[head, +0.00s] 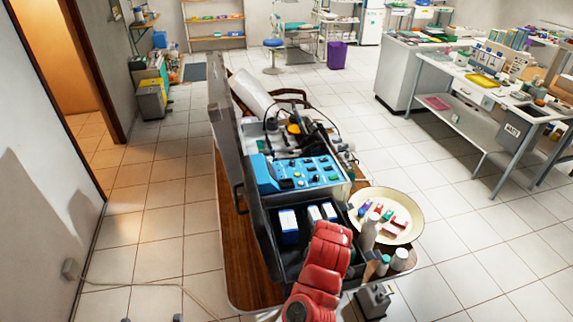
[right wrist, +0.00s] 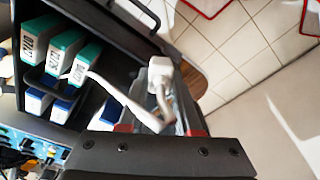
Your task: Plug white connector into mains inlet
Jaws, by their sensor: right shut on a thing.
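The white connector (right wrist: 160,73) shows in the right wrist view, at the tips of my right gripper (right wrist: 163,108). My right gripper is shut on it, and the connector points away from the wrist. A white cable (right wrist: 118,97) runs beside the jaws. In the head view a red arm (head: 320,268) of mine reaches over the front of the dark case (head: 262,222); its jaws and the connector are hidden there. I cannot make out the mains inlet in either view. My left gripper is not in view.
The case holds a blue control panel (head: 303,172) and boxes, with green-and-white ones (right wrist: 62,55) close to the jaws. A round tray (head: 411,232) with small coloured items and several bottles stand on the right. A wall socket (head: 70,268) has a cable trailing over the floor.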

